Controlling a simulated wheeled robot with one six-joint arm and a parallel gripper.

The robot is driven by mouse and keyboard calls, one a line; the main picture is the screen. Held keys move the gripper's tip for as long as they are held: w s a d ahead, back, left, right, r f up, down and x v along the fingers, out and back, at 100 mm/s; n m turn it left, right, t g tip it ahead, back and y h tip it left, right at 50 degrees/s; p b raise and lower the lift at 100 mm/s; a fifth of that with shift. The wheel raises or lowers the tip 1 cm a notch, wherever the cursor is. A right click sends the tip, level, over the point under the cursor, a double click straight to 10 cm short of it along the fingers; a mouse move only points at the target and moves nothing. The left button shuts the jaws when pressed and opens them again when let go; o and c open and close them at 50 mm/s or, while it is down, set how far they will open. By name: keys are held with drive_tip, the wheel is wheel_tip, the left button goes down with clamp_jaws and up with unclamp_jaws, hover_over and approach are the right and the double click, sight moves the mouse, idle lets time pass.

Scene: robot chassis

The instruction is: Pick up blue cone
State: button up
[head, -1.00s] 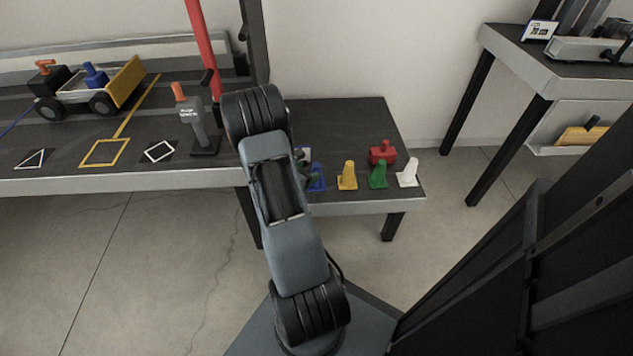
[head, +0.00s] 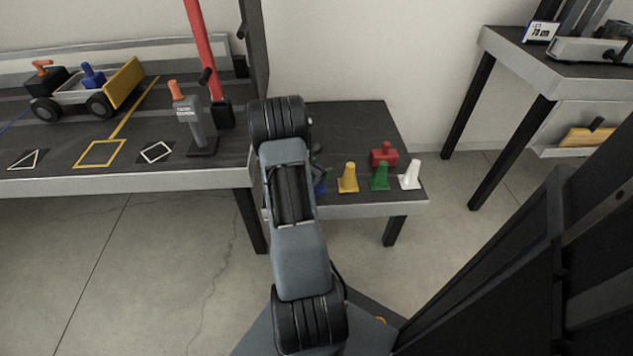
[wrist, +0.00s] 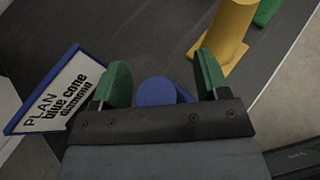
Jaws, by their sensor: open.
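The blue cone (wrist: 155,92) shows in the wrist view between the two green fingers of my gripper (wrist: 157,85), seen nearly from above. The fingers are open, with a gap on each side of the cone. Whether either finger touches it cannot be told. In the head view, only a bit of the blue cone (head: 322,182) shows beside my arm, at the left end of the row of cones. My arm covers the rest of it there.
A yellow cone (head: 348,178) stands right of the blue one, then a green cone (head: 380,177) and a white cone (head: 409,175). A red object (head: 383,154) sits behind them. A sign reading "PLAN blue cone diamond" (wrist: 65,92) stands left of my gripper.

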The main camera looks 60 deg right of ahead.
drive_tip(key=shift+c, duration=0.2)
drive_tip(key=c, duration=1)
drive_tip(key=shift+r, duration=0.15)
